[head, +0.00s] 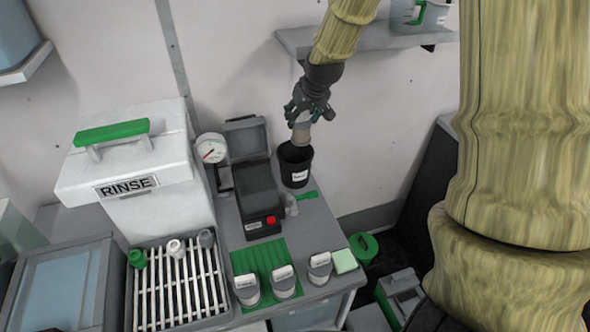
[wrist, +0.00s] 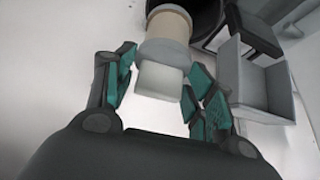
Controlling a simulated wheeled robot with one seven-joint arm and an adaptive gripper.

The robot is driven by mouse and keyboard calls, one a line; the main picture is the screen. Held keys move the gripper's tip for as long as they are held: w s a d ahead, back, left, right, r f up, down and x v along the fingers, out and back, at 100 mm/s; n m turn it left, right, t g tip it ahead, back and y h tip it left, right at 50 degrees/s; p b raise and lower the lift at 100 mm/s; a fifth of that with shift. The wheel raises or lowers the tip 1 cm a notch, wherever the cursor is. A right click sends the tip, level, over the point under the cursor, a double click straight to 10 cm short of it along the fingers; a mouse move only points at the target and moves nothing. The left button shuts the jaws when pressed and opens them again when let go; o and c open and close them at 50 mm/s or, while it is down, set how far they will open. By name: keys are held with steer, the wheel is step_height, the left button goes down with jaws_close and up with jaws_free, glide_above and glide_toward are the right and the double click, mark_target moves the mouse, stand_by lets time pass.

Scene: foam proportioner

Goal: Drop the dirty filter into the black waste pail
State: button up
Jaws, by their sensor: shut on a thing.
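My gripper (head: 306,112) is shut on the dirty filter (head: 301,134), a beige cylinder with pale grey ends, at the back of the bench. The filter points downward and its lower end is just above, or at, the mouth of the black waste pail (head: 295,168); I cannot tell whether it is inside the rim. In the wrist view my gripper (wrist: 160,78) has its teal-padded fingers on both sides of the filter's near end. The filter's tan body (wrist: 169,28) points at the dark pail (wrist: 208,14), which is mostly cut off there.
A grey machine with a raised lid (head: 247,138) and red button stands left of the pail. A dial gauge (head: 210,148) and a white RINSE box (head: 135,170) are farther left. Labelled white-topped containers (head: 283,282) stand at the front. A shelf (head: 370,38) hangs behind my arm.

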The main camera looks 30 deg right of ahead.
steer(key=shift+f+b, duration=0.55)
steer(key=shift+f, duration=0.5)
steer(key=o, duration=1.2)
steer(key=shift+o, duration=0.2)
steer(key=shift+s+r, duration=0.1)
steer(key=v, duration=1.1)
steer(key=shift+s+r, duration=0.15)
steer(key=shift+r, duration=0.2)
